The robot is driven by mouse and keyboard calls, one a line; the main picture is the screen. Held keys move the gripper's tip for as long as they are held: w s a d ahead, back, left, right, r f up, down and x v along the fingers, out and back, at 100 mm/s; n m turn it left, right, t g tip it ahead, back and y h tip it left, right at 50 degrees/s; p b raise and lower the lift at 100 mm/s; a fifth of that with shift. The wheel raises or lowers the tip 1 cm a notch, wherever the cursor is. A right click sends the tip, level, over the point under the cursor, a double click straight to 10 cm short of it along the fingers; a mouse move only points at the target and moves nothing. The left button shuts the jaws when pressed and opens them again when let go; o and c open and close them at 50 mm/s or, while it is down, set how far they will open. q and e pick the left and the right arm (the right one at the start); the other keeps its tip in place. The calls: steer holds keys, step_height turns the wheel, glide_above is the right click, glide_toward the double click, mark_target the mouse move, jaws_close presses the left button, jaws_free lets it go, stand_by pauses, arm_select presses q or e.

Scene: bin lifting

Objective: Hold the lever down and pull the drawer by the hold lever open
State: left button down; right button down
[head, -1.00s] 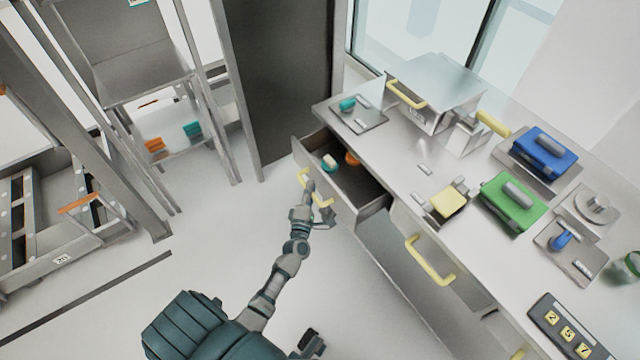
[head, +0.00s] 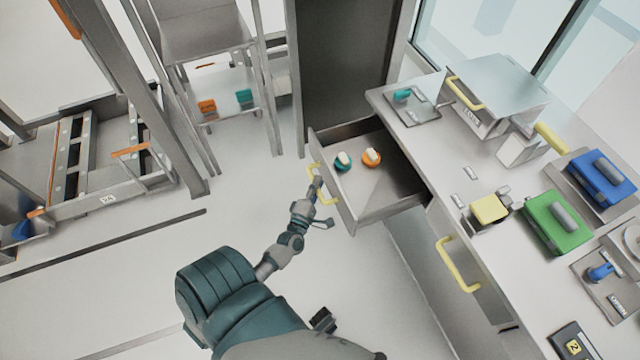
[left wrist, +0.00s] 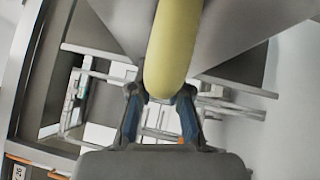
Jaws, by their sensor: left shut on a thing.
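The drawer (head: 345,211) at the far left end of the counter stands well open, with a teal item (head: 343,163) and an orange item (head: 371,157) inside. My left gripper (head: 316,186) is at the yellow handle (head: 327,200) on its front. In the left wrist view the gripper (left wrist: 160,95) has its fingers on either side of the yellow handle (left wrist: 173,50), shut on it. A yellow-topped device (head: 488,209), perhaps the hold lever, sits on the counter, with no gripper at it. My right gripper is not clearly visible.
A second drawer with a yellow handle (head: 458,265) is closed beside the open one. Green (head: 556,222) and blue (head: 600,178) cases stand on the counter. Metal shelving (head: 100,170) is at left. The floor (head: 150,260) in front of the open drawer is clear.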

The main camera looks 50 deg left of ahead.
arm_select(q)
steer(key=shift+a+f, duration=0.1)
steer(key=shift+a, duration=0.05)
steer(key=c, duration=1.1)
jaws_free()
steer(key=shift+w+a+f, duration=0.1)
steer(key=shift+a+f, duration=0.05)
arm_select(e)
steer(key=shift+w+a, duration=0.1)
steer(key=shift+a, duration=0.2)
arm_select(q)
steer(key=v, duration=1.2)
arm_select(e)
steer(key=shift+r, duration=0.1)
arm_select(q)
steer(key=shift+f, duration=0.1)
arm_select(e)
steer(key=shift+d, duration=0.15)
